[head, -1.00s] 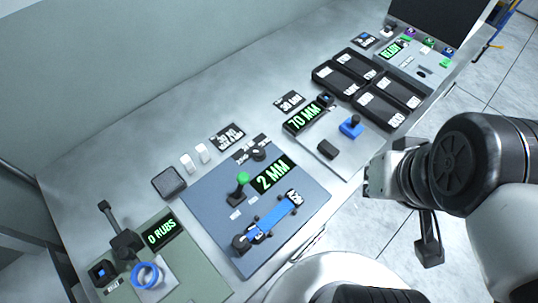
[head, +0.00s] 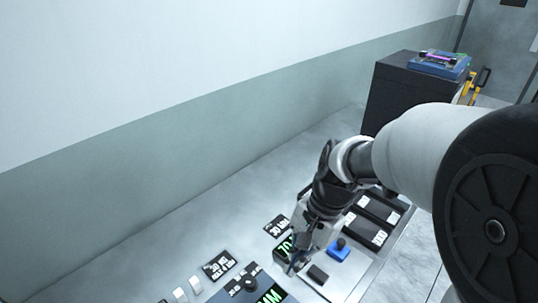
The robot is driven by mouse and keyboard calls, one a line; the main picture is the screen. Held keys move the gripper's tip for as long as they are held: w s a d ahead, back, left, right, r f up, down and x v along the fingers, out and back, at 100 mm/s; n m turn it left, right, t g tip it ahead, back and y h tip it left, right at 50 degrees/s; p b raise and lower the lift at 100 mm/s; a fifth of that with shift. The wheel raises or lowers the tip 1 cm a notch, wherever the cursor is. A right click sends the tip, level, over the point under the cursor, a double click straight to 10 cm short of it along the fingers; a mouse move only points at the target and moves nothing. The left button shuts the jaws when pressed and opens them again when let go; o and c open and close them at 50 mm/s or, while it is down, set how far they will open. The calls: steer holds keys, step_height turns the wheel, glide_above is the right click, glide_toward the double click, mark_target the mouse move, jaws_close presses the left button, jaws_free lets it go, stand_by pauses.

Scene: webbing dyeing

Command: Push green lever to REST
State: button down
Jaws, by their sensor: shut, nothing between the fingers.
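The green lever is out of view now, below the bottom edge. Only the top of its blue-grey panel (head: 236,298) shows at the bottom, with a black knob and part of a green-lit "MM" display (head: 271,296). My gripper (head: 293,267) points down over the neighbouring grey panel, beside its "70" display (head: 284,246). It looks shut and holds nothing. It is up and to the right of the blue-grey panel's visible part. I cannot tell whether the fingertips touch anything.
A blue block with a black knob (head: 338,249) and a black block (head: 318,274) are just right of my gripper. Black trays (head: 366,232) lie beyond. A dark cabinet (head: 388,90) stands at the far right.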

steer(key=a+f, duration=0.1)
steer(key=w+a+f+m+g+p, duration=0.1)
steer(key=a+f+m, duration=0.1)
steer(key=shift+w+f+g+y, duration=0.3)
steer(key=shift+w+f, duration=0.1)
steer(key=b+x, duration=0.3)
steer(key=x, duration=0.7)
steer(key=shift+s+a+f+b, duration=0.15)
steer(key=shift+f+b, duration=0.1)
steer(key=shift+b, duration=0.15)
steer(key=shift+s+a+r, duration=0.25)
steer(key=shift+s+a, duration=0.1)
steer(key=shift+a, duration=0.15)
steer(key=shift+s+a+r, duration=0.25)
steer(key=shift+s+a, duration=0.1)
steer(key=shift+a, duration=0.15)
steer(key=shift+s+a+r, duration=0.15)
steer(key=shift+s+a, duration=0.2)
steer(key=shift+a, duration=0.05)
steer(key=shift+r, duration=0.1)
